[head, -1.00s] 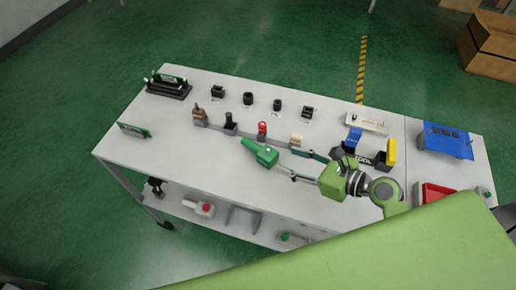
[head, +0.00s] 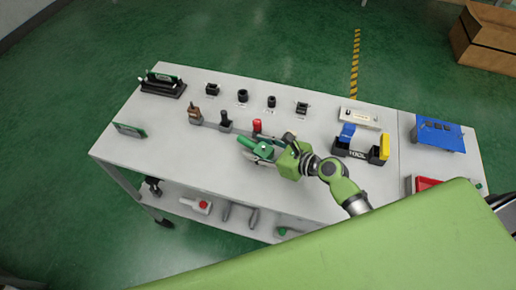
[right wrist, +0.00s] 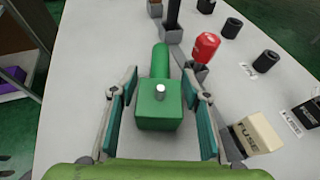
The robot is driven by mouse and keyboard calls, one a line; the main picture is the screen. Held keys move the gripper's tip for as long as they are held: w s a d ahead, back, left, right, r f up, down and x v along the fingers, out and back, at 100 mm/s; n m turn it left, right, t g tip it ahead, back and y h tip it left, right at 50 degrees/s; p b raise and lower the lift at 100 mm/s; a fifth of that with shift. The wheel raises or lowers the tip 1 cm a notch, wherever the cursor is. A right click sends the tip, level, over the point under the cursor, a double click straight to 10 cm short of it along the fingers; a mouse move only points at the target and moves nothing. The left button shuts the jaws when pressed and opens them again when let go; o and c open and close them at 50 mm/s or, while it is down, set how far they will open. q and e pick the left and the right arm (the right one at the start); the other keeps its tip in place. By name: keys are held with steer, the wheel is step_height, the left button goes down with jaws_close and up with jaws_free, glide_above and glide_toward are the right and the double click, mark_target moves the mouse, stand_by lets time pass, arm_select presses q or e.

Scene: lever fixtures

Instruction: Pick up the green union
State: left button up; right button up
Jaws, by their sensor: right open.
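The green union (right wrist: 159,104) is a green block with a rounded green stem and a small metal pin on top. In the right wrist view it lies between the two open fingers of my right gripper (right wrist: 160,112), with a small gap on each side. In the head view the green union (head: 262,149) lies on the white table, partly covered by my right gripper (head: 265,150). My left gripper is not in view.
A red-topped lever (right wrist: 205,47) stands close beyond the right finger, with a cream fuse block (right wrist: 258,134) to its right. A black tool holder (head: 352,151) stands right of my arm. Bare table (head: 190,160) lies to the left.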

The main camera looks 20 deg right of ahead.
steer(key=shift+s, duration=0.1)
steer(key=c, duration=1)
steer(key=shift+o, duration=0.2)
steer(key=shift+r, duration=0.15)
